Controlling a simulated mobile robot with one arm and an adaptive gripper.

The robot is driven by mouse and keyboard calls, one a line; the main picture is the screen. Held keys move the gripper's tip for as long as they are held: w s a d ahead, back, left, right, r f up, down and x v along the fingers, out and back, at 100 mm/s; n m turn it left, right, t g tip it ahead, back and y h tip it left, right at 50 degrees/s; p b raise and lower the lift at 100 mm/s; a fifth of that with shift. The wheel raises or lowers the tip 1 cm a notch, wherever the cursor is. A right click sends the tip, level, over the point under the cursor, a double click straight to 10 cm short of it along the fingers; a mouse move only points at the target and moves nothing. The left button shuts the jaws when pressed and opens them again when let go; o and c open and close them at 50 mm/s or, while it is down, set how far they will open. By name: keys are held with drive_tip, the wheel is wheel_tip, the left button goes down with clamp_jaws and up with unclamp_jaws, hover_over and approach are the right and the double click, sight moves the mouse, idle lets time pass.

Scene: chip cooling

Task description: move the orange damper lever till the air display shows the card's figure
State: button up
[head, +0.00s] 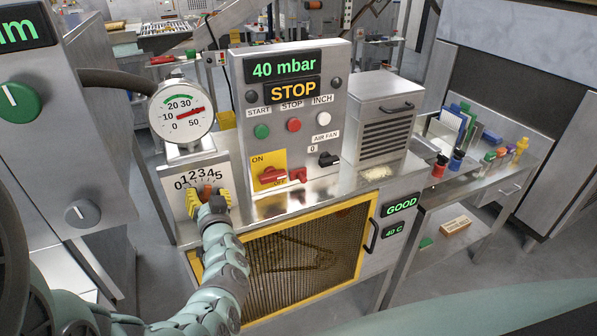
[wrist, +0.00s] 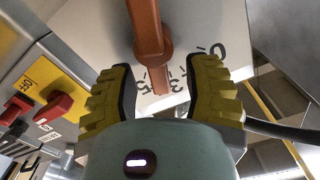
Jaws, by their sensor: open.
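The orange damper lever (head: 206,190) stands at the 0-to-5 scale plate (head: 178,205), near the middle of the scale; its exact mark is hard to read. In the wrist view the lever (wrist: 148,30) runs down between my fingers, with a collar partway along. My gripper (head: 209,196) has yellow fingers; in the wrist view it (wrist: 160,85) is open, one finger on each side of the lever, with gaps showing. The air display (head: 283,66) reads 40 mbar in green. I cannot make out a card with a figure.
A STOP display (head: 293,90), push buttons and a red switch (head: 271,175) on yellow are right of the lever. A round gauge (head: 182,112) stands above it. A yellow-framed mesh guard (head: 300,255) is below right. Displays read GOOD (head: 401,205) and 40 C.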

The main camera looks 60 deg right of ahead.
drive_tip(key=shift+w+d, duration=0.2)
drive_tip(key=shift+d, duration=0.1)
clamp_jaws()
idle(0.5)
drive_tip(key=shift+a, duration=0.1)
